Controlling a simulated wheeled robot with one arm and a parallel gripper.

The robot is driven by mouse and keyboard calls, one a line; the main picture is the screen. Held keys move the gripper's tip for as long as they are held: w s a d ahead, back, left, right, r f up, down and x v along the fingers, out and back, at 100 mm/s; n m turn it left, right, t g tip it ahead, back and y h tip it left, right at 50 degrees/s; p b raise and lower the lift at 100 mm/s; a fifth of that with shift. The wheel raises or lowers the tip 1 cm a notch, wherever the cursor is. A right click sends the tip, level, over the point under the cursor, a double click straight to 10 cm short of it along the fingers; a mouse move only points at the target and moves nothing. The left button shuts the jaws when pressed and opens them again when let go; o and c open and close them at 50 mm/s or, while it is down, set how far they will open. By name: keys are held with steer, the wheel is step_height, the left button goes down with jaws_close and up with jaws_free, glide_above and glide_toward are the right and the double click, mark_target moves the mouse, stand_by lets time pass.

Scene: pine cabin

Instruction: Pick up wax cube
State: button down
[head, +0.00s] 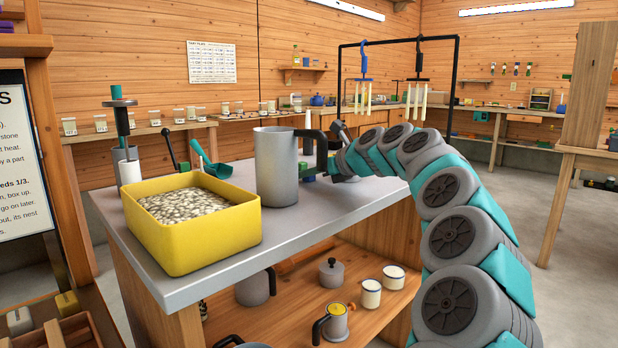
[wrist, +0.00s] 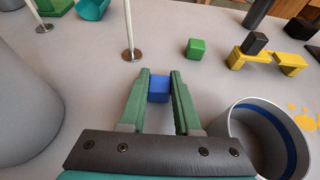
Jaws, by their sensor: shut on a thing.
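In the wrist view my gripper (wrist: 159,78) has its two green fingers closed on the sides of a small blue cube (wrist: 159,90) near the fingertips. I cannot tell whether the cube touches the grey bench top or is just above it. A green cube (wrist: 195,47) stands apart on the bench, ahead and to the right. A dark cube (wrist: 254,43) sits on a yellow block piece (wrist: 248,59) farther right. In the head view my gripper is low over the bench, largely hidden behind the handle of the grey pitcher (head: 277,165).
A grey round container with a blue inside band (wrist: 268,140) stands close right of my gripper. A yellow bin of pale pellets (head: 215,240) fills the bench's near left. A teal scoop (head: 213,165) lies behind it.

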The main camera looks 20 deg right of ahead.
steer(key=shift+r, duration=1.8)
steer(key=s, duration=0.5)
steer(key=s+r, duration=0.1)
steer(key=s, duration=0.4)
steer(key=s+d, duration=0.1)
steer(key=s, duration=0.5)
steer(key=shift+r, duration=0.2)
steer(key=shift+d, duration=0.1)
